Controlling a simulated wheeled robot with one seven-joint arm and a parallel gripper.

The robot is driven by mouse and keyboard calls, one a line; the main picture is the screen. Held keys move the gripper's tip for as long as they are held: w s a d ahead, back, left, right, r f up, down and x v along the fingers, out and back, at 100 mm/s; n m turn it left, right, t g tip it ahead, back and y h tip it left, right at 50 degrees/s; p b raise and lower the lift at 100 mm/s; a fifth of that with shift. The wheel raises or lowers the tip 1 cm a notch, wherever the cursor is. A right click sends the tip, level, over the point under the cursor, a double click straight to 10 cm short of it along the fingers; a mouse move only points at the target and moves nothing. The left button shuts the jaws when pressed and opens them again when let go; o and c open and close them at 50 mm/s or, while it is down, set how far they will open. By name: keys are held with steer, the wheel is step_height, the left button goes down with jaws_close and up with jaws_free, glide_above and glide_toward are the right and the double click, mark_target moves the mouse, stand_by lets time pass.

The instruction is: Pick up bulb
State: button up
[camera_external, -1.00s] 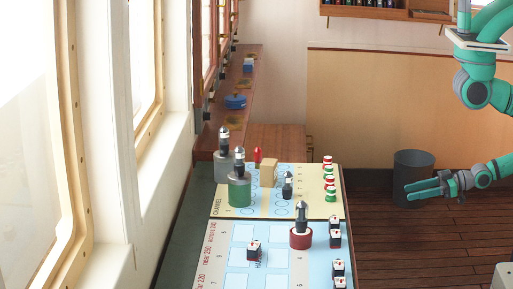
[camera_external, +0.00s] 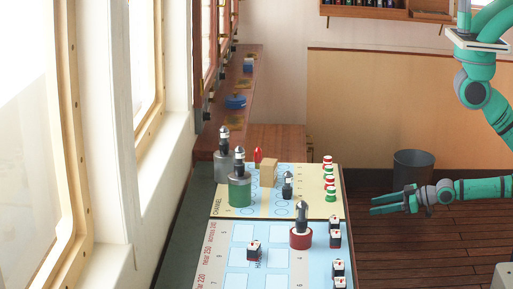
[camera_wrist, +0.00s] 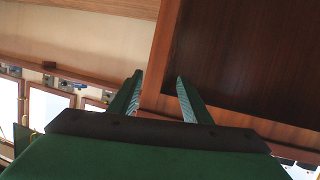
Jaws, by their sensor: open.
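Several bulb-like pieces with dark bodies and pale or grey tops stand on the game boards. One bulb (camera_external: 288,184) stands directly on the yellow board (camera_external: 262,212). Others sit on a grey cylinder (camera_external: 222,170), a green cylinder (camera_external: 240,192) and a dark red cylinder (camera_external: 300,239). A small red pointed piece (camera_external: 258,155) stands at the back. Which one is the task's bulb I cannot tell. My gripper (camera_external: 373,204) is open and empty, to the right of the boards, pointing left. In the wrist view my gripper (camera_wrist: 158,85) shows both fingers apart, with no bulb in sight.
A tan block (camera_external: 268,173), red-white-green stacked pieces (camera_external: 329,178) and several black-and-white blocks (camera_external: 335,238) crowd the boards. A grey bin (camera_external: 414,168) stands behind my arm. Windows line the left side. Open wooden floor (camera_external: 420,250) lies to the right.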

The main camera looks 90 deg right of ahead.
steer(key=w+d+m+g+h, duration=0.2)
steer(key=w+d+m+h, duration=0.1)
steer(key=w+d, duration=1.65)
steer(key=w+d+r, duration=0.1)
steer(key=w+r, duration=0.4)
steer(key=w, duration=0.4)
step_height(320, 180, up, 21)
steer(key=n+t+y, duration=0.2)
steer(key=n+y, duration=0.2)
steer(key=y, duration=0.2)
glide_above(261, 151)
steer(key=d, duration=0.1)
steer(key=shift+r, duration=0.1)
steer(key=shift+a+f, duration=0.1)
steer(key=shift+f, duration=0.25)
step_height(261, 151, down, 6)
steer(key=shift+f, duration=0.1)
steer(key=shift+x, duration=2.5)
jaws_close()
